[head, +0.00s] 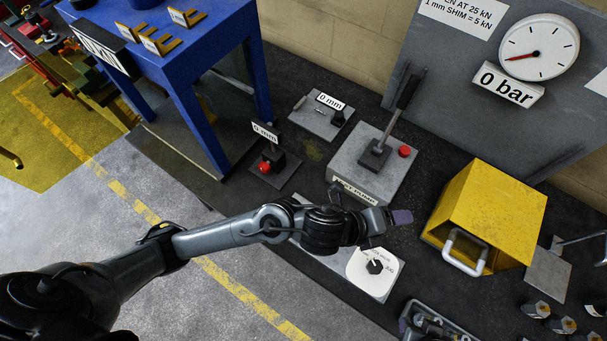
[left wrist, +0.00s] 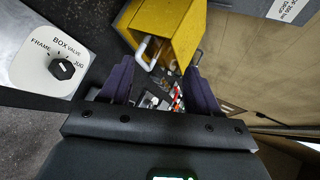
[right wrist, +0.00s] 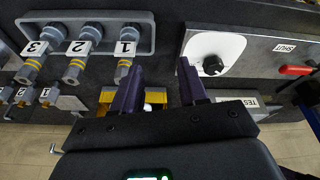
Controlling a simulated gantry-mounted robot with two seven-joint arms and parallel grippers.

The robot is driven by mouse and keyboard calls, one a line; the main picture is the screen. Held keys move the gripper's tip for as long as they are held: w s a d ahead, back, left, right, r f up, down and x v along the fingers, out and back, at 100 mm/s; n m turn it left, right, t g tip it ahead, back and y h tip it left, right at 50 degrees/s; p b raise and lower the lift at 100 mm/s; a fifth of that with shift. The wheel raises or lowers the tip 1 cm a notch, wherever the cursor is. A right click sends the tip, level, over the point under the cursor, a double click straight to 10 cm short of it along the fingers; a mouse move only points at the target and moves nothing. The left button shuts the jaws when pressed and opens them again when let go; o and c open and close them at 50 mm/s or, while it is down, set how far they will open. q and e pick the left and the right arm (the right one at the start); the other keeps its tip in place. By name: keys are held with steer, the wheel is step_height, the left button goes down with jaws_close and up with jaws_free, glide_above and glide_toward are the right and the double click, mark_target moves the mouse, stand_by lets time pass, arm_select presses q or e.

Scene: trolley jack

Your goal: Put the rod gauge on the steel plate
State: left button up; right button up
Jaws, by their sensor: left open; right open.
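I cannot surely make out the rod gauge in any view. A flat grey steel plate (head: 549,274) lies right of the yellow box; I cannot tell whether it is the task's plate. Another grey plate (head: 312,122) with a "0 mm" sign lies at the back, with small thin pieces on it. My left gripper (head: 398,217) is over the bench between the pump block and the yellow box, open and empty; its fingers also show in the left wrist view (left wrist: 158,88). My right gripper (right wrist: 160,85) is open, with nothing seen between its fingertips, facing a grey panel.
The yellow box (head: 490,215) with a white handle and the pump block (head: 350,160) with an upright lever flank my left gripper. A white dial valve (head: 374,268) is below it. Numbered fittings (right wrist: 85,45) and a knob plate (right wrist: 212,55) lie before my right gripper.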

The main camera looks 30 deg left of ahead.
arm_select(q)
steer(key=s+a+f+n+g+y, duration=0.1)
steer(key=s+a+f+n+y, duration=0.1)
steer(key=s+a+n, duration=0.3)
steer(key=s+a+f+n+g+y, duration=0.2)
steer(key=s+a+f+n, duration=0.3)
steer(key=a+n, duration=0.7)
steer(key=s+a+f+n+g+y, duration=0.1)
steer(key=s+a+f+n+y, duration=0.2)
steer(key=s+a+n, duration=0.3)
steer(key=a+n, duration=0.3)
steer(key=a, duration=0.1)
steer(key=shift+f+g+y, duration=0.35)
steer(key=shift+g+y, duration=0.05)
step_height(320, 180, up, 12)
steer(key=p, duration=1.2)
